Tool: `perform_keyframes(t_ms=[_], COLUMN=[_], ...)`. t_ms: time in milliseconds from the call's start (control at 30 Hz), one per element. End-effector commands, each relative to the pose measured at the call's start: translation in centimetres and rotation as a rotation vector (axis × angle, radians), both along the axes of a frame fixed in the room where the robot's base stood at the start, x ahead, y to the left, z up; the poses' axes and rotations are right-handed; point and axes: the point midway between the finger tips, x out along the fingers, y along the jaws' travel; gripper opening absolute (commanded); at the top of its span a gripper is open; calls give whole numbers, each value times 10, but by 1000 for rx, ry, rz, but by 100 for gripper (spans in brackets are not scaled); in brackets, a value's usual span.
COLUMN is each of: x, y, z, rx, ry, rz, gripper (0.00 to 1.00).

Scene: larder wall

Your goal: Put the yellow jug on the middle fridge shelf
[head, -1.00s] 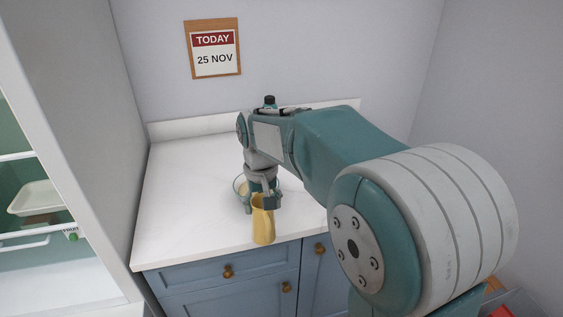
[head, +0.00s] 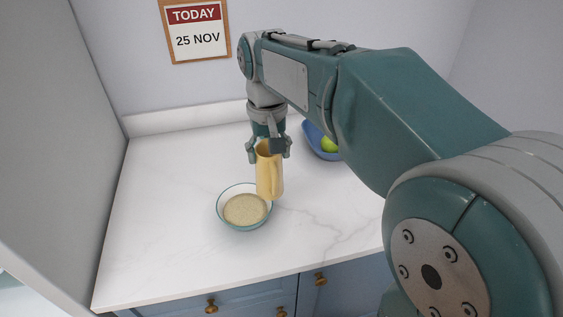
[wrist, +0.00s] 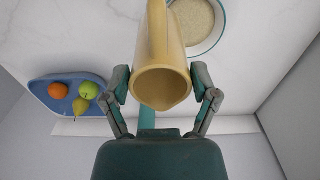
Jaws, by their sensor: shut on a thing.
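The middle fridge shelf is not in view now; only a pale sliver shows at the lower left edge of the head view.
A blue tray of fruit (wrist: 66,97) lies at the back, partly behind my arm in the head view. A grey side panel (head: 45,150) bounds the counter at left. The left counter is clear.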

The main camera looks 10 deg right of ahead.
Motion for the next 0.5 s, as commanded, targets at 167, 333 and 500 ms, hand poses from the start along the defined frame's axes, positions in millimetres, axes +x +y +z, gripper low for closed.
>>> perform_keyframes(t_ms=[167,333,500], x=[33,64,87], y=[-19,-35,-46], z=[-18,-33,-58], rx=[1,2,2], ry=[4,2,4], rz=[-5,-4,-3], gripper=[16,16,16])
